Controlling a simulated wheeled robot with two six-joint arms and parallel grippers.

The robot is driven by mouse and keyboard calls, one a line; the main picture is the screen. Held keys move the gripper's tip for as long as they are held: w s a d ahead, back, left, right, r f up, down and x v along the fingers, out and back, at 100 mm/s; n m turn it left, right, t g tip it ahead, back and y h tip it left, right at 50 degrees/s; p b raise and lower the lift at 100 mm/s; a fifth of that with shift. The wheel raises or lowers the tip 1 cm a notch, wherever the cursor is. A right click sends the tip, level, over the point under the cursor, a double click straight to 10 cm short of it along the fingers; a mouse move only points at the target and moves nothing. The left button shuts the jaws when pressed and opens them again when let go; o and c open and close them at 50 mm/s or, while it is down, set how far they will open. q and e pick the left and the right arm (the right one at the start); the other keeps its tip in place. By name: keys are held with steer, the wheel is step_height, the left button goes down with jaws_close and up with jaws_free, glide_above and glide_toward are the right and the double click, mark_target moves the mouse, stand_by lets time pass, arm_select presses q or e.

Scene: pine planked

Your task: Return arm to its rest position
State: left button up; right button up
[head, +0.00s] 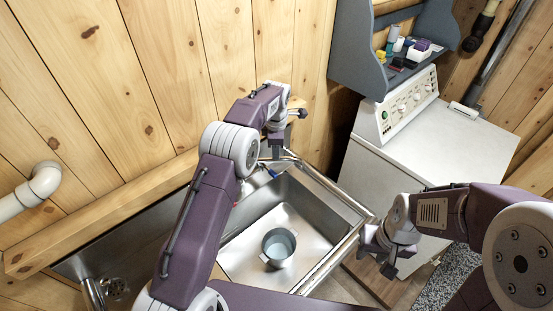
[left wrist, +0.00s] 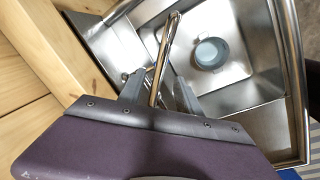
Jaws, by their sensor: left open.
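My left arm reaches over the sink from the lower left in the head view. Its gripper (head: 288,132) is near the wall at the back of the sink. In the left wrist view its two fingers (left wrist: 158,92) are apart, with the metal faucet spout (left wrist: 164,58) seen between or behind them; I cannot tell whether they touch it. My right gripper (head: 376,262) points down beside the sink's right rim, its fingers apart and empty. A grey pot (head: 279,261) with small side handles stands in the sink basin, and also shows in the left wrist view (left wrist: 210,66).
The steel sink (head: 240,262) has a raised rim. A white washing machine (head: 420,150) stands right, under a grey shelf (head: 365,50) with small bottles and boxes. A wooden ledge (head: 100,228) runs along the plank wall, and a white pipe (head: 30,192) is at left.

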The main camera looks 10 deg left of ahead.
arm_select(q)
steer(key=r, duration=0.3)
steer(key=shift+s, duration=0.3)
steer(key=shift+f, duration=0.15)
steer(key=s+a+f+m+b, duration=0.2)
steer(key=s+a+b, duration=0.3)
steer(key=s+b, duration=0.55)
steer(key=s+f+m, duration=0.7)
steer(key=s+m, duration=0.1)
steer(key=s, duration=0.2)
steer(key=s+f+m+g, duration=0.1)
steer(key=s+f+m, duration=0.5)
steer(key=s+m, duration=0.3)
steer(key=shift+s+a+f+m+h+b, duration=0.3)
steer(key=shift+s+a+f+b, duration=0.05)
steer(key=shift+s, duration=0.5)
